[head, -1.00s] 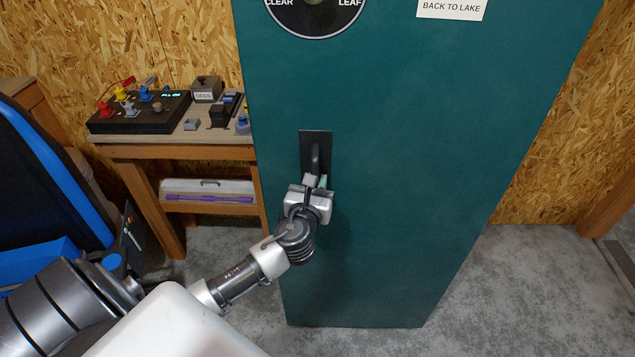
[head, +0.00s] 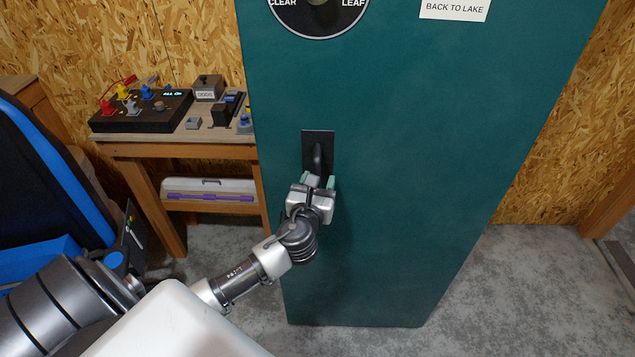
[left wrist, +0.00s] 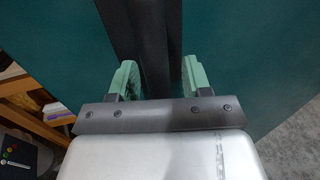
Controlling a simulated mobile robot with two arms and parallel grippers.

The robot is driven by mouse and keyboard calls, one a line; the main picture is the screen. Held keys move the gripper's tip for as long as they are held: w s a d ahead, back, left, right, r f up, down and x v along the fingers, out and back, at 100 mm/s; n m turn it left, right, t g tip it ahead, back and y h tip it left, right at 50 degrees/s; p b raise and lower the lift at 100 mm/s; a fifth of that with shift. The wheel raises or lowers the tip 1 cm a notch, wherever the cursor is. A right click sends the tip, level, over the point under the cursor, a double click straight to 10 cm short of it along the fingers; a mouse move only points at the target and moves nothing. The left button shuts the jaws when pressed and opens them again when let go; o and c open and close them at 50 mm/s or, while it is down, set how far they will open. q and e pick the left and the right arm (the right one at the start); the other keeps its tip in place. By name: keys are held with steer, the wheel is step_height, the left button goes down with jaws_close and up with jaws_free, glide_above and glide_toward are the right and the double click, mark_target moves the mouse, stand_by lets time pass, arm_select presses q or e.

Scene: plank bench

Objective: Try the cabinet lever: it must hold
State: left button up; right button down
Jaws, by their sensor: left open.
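The teal cabinet (head: 420,130) fills the middle of the head view. Its black lever (head: 318,156) hangs upright on a dark backing plate (head: 327,137). My left gripper (head: 318,182) is at the lower end of the lever, with its green-tipped fingers pointing up. In the left wrist view the fingers of my left gripper (left wrist: 160,80) stand open, one on each side of the dark lever and plate (left wrist: 146,45). A gap shows beside the right finger; contact at the left finger is unclear. My right gripper is not in view.
A wooden side table (head: 180,150) stands left of the cabinet, with a black control panel (head: 140,112) and small boxes on it. A white case (head: 210,188) lies on its lower shelf. A blue-and-black chair (head: 50,170) is at the left. Floor right of the cabinet is clear.

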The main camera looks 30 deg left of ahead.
arm_select(q)
steer(key=b+v, duration=0.2)
steer(key=v, duration=0.9)
steer(key=s+f+n+g+h, duration=0.1)
steer(key=s+f+n+g, duration=0.2)
steer(key=f, duration=0.8)
steer(key=s+a+f+n+g+h, duration=0.1)
steer(key=s+f+n+g, duration=0.3)
steer(key=f, duration=0.7)
steer(key=f+n+g+h, duration=0.15)
steer(key=f+n, duration=0.35)
steer(key=f, duration=0.6)
steer(key=s+d+f+n+g+h, duration=0.1)
steer(key=s+d+f+n+g, duration=0.1)
steer(key=s+f+n, duration=0.4)
steer(key=s+d+f+n+g, duration=0.2)
steer(key=s+f+n, duration=0.4)
steer(key=s, duration=0.6)
steer(key=s+d+f+n+g+h, duration=0.1)
steer(key=s+f+n, duration=0.4)
steer(key=s, duration=0.5)
steer(key=shift+d+f+n+g+h, duration=0.4)
steer(key=shift+d+f+g, duration=0.25)
steer(key=shift+f+g, duration=0.45)
steer(key=shift+r, duration=0.15)
